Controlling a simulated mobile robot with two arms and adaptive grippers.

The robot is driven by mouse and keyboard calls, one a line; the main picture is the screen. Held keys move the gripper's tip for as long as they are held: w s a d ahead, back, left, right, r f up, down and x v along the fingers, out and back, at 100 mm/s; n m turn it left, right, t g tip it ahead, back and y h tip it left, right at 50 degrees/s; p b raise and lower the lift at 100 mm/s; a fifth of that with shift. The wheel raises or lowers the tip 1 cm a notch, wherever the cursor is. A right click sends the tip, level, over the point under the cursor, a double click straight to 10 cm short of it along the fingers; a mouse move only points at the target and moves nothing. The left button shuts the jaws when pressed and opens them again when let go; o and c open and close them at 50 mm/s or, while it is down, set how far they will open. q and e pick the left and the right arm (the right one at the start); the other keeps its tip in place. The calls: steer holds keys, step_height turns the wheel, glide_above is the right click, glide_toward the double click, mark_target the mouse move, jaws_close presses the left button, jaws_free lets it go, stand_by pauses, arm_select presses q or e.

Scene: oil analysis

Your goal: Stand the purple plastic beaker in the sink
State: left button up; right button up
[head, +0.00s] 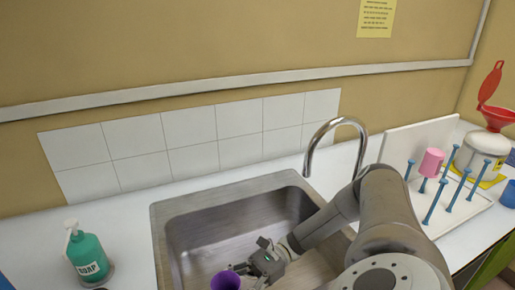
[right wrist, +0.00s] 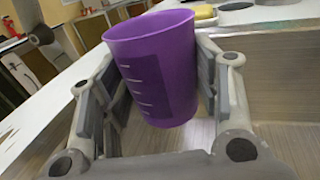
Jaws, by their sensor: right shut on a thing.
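The purple plastic beaker (head: 226,281) is at the bottom edge of the head view, over the left part of the metal sink (head: 165,212). In the right wrist view the beaker (right wrist: 155,70) is seen from the side, mouth up and roughly upright, with white graduation marks. My right gripper (head: 246,268) is shut on the beaker, with a finger on each side of it. The beaker's base is cut off in the head view, so I cannot tell whether it touches the sink floor. My left gripper is out of view.
A green soap bottle (head: 87,255) stands on the counter left of the sink. The curved tap (head: 335,128) rises behind the sink. Right of it is a white drying rack (head: 470,208) with blue pegs and a pink beaker (head: 431,162). A white container with a red funnel (head: 497,117) stands beyond.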

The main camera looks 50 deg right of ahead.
steer(key=shift+s+d+f, duration=0.15)
steer(key=shift+d+f, duration=0.25)
steer(key=shift+f, duration=0.05)
steer(key=shift+s+d+f+b, duration=0.1)
steer(key=shift+d+f+b, duration=0.05)
steer(key=shift+f+b, duration=0.2)
step_height(320, 180, down, 8)
steer(key=shift+f+b, duration=0.2)
steer(key=shift+b, duration=0.85)
steer(key=shift+f, duration=0.45)
steer(key=shift+f+b, duration=0.6)
steer(key=shift+b, duration=0.1)
steer(key=o, duration=1)
steer(key=shift+o, duration=0.2)
